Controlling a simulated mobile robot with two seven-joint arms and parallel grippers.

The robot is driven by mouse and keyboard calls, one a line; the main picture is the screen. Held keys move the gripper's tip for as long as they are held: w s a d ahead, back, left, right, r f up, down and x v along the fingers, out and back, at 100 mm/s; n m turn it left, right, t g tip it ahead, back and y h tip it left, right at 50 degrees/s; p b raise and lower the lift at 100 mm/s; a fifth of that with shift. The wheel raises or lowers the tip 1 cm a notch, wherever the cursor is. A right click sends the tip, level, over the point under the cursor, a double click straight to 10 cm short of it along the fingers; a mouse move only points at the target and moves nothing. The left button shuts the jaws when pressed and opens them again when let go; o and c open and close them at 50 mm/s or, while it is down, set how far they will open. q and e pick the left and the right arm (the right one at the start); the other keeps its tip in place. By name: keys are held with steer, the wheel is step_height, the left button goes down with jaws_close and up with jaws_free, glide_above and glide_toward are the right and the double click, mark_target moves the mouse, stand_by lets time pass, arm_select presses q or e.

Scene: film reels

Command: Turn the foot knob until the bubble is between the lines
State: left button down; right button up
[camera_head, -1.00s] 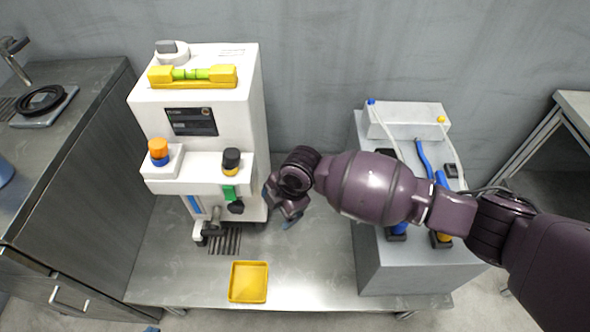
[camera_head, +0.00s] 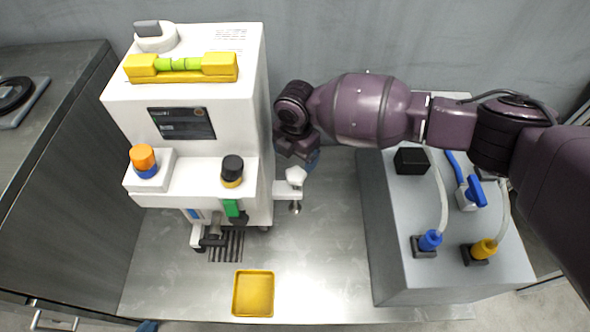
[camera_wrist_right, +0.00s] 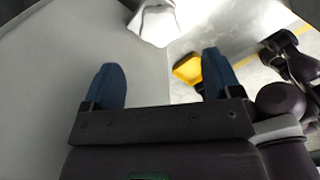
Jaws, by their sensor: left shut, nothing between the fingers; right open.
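The white foot knob (camera_head: 296,175) sits on a bracket at the machine's right side, with a screw foot below it. It also shows at the top of the right wrist view (camera_wrist_right: 155,22). The yellow bubble level (camera_head: 182,76) lies on top of the white machine (camera_head: 240,100); its green vial (camera_head: 180,64) shows, but the bubble's place between the lines is too small to tell. My right gripper (camera_head: 312,160) is just behind the knob. Its blue fingers (camera_wrist_right: 162,80) are open and empty, with the knob beyond them. My left gripper (camera_head: 147,326) shows only a blue tip at the bottom edge.
A yellow tray (camera_head: 254,293) lies on the metal bench in front. A grey box (camera_head: 400,280) with blue and yellow plugs stands right, under my right arm. The machine's front has an orange knob (camera_head: 143,157) and a black knob (camera_head: 232,168). Bare bench lies between machine and box.

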mark_target(295, 174)
step_height(295, 174, down, 6)
steer(key=shift+f+b, duration=0.25)
steer(key=shift+b, duration=0.55)
steer(key=shift+f, duration=0.65)
arm_select(q)
steer(key=shift+w+d+r+m+t, duration=0.15)
steer(key=shift+w+d+m+t, duration=0.2)
steer(key=shift+w, duration=0.45)
arm_select(e)
steer(key=shift+f, duration=0.15)
arm_select(q)
steer(key=shift+r, duration=0.1)
arm_select(e)
steer(key=shift+c, duration=0.2)
steer(key=c, duration=0.9)
arm_select(q)
steer(key=shift+s+f, duration=0.1)
steer(key=shift+f, duration=0.1)
steer(key=shift+r, duration=0.2)
arm_select(e)
steer(key=shift+m, duration=0.4)
